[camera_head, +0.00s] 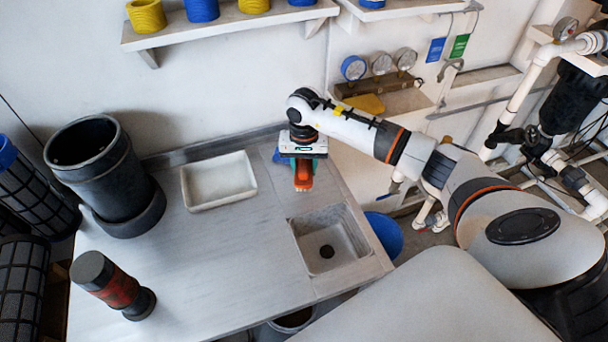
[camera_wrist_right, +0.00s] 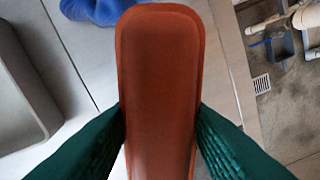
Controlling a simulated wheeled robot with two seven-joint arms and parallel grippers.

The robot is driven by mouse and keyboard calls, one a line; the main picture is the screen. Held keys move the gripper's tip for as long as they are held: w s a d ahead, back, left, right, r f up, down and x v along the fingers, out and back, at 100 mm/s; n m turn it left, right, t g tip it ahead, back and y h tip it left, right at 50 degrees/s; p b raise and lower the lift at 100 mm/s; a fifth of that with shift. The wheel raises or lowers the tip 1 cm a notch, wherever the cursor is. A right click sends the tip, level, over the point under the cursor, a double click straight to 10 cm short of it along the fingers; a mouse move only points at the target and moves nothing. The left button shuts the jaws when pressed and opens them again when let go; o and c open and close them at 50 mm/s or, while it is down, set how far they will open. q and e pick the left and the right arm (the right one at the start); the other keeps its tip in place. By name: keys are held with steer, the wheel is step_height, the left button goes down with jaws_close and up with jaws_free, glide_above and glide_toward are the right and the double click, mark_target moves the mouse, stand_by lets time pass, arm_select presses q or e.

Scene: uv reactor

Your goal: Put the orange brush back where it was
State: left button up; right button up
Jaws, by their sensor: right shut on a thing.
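The orange brush (camera_head: 303,176) is at the back right of the counter, just behind the sink. In the right wrist view the brush (camera_wrist_right: 160,80) is a long reddish-orange block between two green fingers. My right gripper (camera_head: 302,160) is shut on the brush from above; its fingers also show in the right wrist view (camera_wrist_right: 160,135). I cannot tell whether the brush touches the counter. My left gripper is not in view.
A white tray (camera_head: 218,204) lies left of the brush, and a sink (camera_head: 352,246) is in front. A blue item (camera_wrist_right: 90,10) lies close by the brush. A black cylinder (camera_head: 70,140) and a red-black one (camera_head: 130,299) stand left. The counter's middle (camera_head: 200,260) is clear.

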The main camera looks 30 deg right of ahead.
mark_target(304, 160)
steer(key=shift+f, duration=0.3)
step_height(304, 160, down, 3)
steer(key=shift+s+a+p, duration=0.1)
steer(key=shift+p, duration=0.2)
steer(key=shift+f, duration=0.25)
steer(key=o, duration=1)
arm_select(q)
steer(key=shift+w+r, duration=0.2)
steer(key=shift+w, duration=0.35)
arm_select(e)
steer(key=shift+o, duration=0.2)
steer(key=shift+r, duration=0.1)
steer(key=shift+r, duration=0.25)
step_height(304, 160, up, 12)
steer(key=shift+f+b, duration=0.15)
steer(key=shift+b, duration=1.05)
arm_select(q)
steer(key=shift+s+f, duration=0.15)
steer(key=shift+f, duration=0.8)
